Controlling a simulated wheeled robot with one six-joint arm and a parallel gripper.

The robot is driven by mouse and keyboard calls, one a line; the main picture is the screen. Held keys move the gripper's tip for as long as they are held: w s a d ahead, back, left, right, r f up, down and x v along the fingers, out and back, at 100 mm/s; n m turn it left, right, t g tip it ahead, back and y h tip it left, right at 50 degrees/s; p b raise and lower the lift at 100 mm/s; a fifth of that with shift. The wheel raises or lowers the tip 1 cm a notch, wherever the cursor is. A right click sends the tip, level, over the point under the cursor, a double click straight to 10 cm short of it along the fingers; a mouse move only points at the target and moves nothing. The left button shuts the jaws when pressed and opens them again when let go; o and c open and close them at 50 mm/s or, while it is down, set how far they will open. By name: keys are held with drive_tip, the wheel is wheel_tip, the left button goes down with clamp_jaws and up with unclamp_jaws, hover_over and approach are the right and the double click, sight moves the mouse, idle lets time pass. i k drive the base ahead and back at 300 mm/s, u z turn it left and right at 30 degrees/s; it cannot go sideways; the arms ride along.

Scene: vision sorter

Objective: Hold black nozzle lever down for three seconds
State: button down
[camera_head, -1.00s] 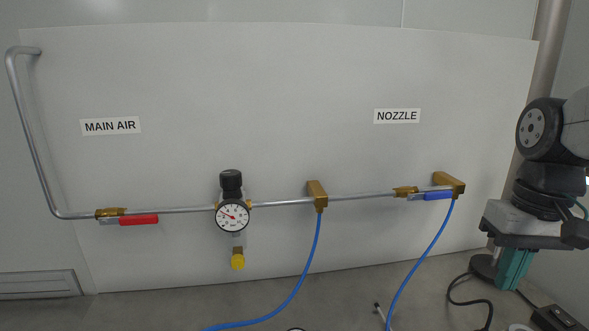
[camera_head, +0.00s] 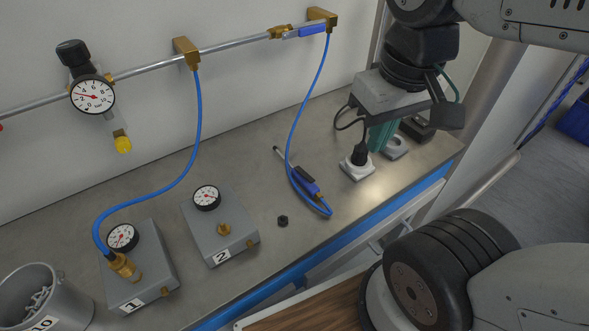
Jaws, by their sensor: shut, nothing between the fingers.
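The air nozzle (camera_head: 307,182) lies on the metal bench top, with a blue body and a thin pale tip pointing up-left. Its black lever (camera_head: 309,173) lies along the top; whether it is pressed cannot be told. A blue hose (camera_head: 297,110) runs from the nozzle up to the wall pipe. My gripper (camera_head: 376,147) hangs to the right of the nozzle, above the bench, apart from it. Its teal fingers are shut and empty. The blue valve handle (camera_head: 312,31) lies along the pipe.
Grey boxes labelled 1 (camera_head: 153,292) and 2 (camera_head: 222,239) carry gauges; box 1 has a hose attached. A black nut (camera_head: 283,221) lies near the nozzle. A black plug (camera_head: 358,155) stands on a white base near my gripper. A regulator gauge (camera_head: 93,94) hangs left.

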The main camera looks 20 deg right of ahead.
sight(300, 171)
drive_tip(key=k, duration=1)
drive_tip(key=z, duration=0.8)
drive_tip(key=i, duration=0.7)
drive_tip(key=u, duration=1.1)
